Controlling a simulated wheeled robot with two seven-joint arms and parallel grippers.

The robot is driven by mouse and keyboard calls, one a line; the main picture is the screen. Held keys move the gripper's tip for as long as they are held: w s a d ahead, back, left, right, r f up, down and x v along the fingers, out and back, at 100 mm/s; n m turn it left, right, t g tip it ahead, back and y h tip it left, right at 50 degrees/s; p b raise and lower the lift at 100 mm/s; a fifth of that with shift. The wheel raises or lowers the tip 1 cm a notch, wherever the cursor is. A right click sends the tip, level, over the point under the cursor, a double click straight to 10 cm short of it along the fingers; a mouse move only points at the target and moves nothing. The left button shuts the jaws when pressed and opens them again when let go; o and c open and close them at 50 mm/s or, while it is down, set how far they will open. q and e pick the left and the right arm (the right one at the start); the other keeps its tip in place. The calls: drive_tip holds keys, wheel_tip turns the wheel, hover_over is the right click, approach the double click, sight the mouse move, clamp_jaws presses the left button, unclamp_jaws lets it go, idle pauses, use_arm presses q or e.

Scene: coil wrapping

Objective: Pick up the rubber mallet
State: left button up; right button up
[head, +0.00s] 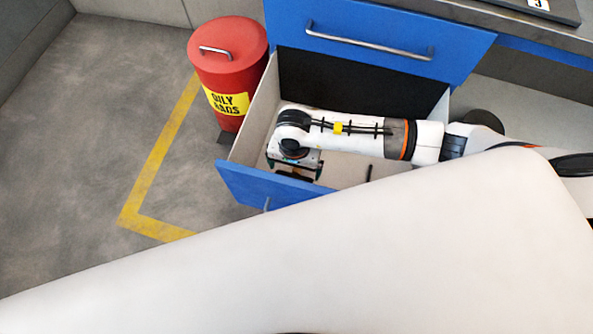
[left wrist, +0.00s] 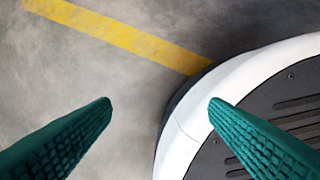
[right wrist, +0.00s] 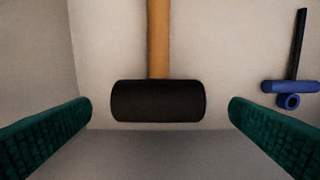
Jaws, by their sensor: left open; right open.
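The rubber mallet (right wrist: 158,101) lies on the drawer floor in the right wrist view, with a black cylindrical head and a wooden handle running up out of the picture. My right gripper (right wrist: 160,112) is open, its green fingers on either side of the mallet head and apart from it. In the head view my right gripper (head: 294,172) is down inside the open drawer (head: 237,182), near its front left; the mallet is mostly hidden there by my arm. My left gripper (left wrist: 160,102) is open and empty above the floor, beside my base.
A blue tool with a black shaft (right wrist: 292,87) lies to the right of the mallet in the drawer. The drawer walls stand close around my right gripper. A red oily-rags bin (head: 228,65) stands left of the drawer. A yellow floor line (head: 160,150) runs beside it.

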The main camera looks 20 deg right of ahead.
sight(295, 175)
drive_tip(key=shift+w+f+b, duration=0.2)
drive_tip(key=shift+f+b, duration=0.2)
drive_tip(key=shift+f, duration=2.7)
use_arm(q)
drive_tip(key=shift+w+d+r, duration=0.15)
drive_tip(key=shift+w+r, duration=0.85)
drive_tip(key=shift+r, duration=0.1)
use_arm(e)
drive_tip(key=shift+c, duration=0.6)
